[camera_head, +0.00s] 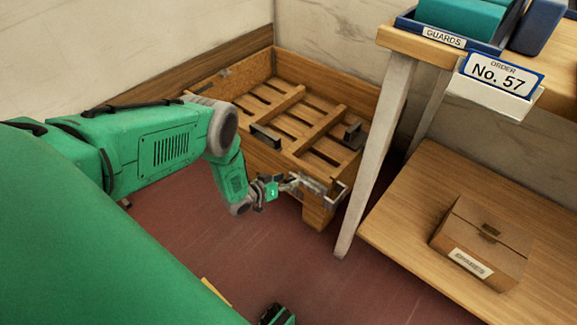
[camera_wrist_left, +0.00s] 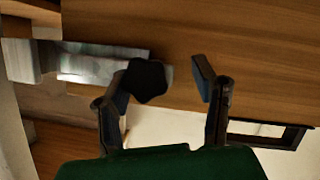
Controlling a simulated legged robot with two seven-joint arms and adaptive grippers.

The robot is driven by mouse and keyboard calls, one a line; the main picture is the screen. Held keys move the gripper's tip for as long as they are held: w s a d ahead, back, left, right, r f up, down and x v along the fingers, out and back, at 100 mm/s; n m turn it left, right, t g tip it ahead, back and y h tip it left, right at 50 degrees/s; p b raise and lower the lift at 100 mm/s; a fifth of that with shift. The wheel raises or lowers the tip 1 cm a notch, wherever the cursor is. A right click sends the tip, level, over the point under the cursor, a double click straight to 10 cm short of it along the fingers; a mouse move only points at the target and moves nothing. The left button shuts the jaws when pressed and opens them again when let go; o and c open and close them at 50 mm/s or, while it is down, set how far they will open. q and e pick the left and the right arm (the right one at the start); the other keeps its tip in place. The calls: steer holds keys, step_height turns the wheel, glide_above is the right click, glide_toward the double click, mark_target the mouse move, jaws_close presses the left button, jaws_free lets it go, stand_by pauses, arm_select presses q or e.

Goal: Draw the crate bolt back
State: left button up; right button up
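The wooden crate (camera_head: 255,158) stands in the corner, open at the top. Its metal bolt (camera_head: 322,187) is on the near side by the right corner; in the left wrist view the bolt (camera_wrist_left: 105,65) is a grey bar ending in a black knob (camera_wrist_left: 147,82). My left gripper (camera_head: 292,183) is at the bolt, and the left wrist view shows its fingers (camera_wrist_left: 163,78) apart. The knob shows between them, nearer the left finger; I cannot tell whether they touch. A green and black part at the bottom edge may be my right gripper (camera_head: 276,314); its fingers are unclear.
A table leg (camera_head: 378,150) stands close to the crate's right corner. The table holds a blue tray labelled GUARDS (camera_head: 440,40) and an order sign (camera_head: 498,76). A cardboard box (camera_head: 480,240) lies on the low wooden shelf (camera_head: 400,215). The red floor before the crate is clear.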

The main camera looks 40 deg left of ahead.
arm_select(q)
steer(key=shift+f, duration=0.1)
steer(key=shift+d+r, duration=0.25)
steer(key=shift+d, duration=0.25)
steer(key=shift+s, duration=0.15)
steer(key=v, duration=1.1)
steer(key=shift+s+a, duration=0.25)
steer(key=shift+s, duration=0.05)
steer(key=shift+r, duration=0.1)
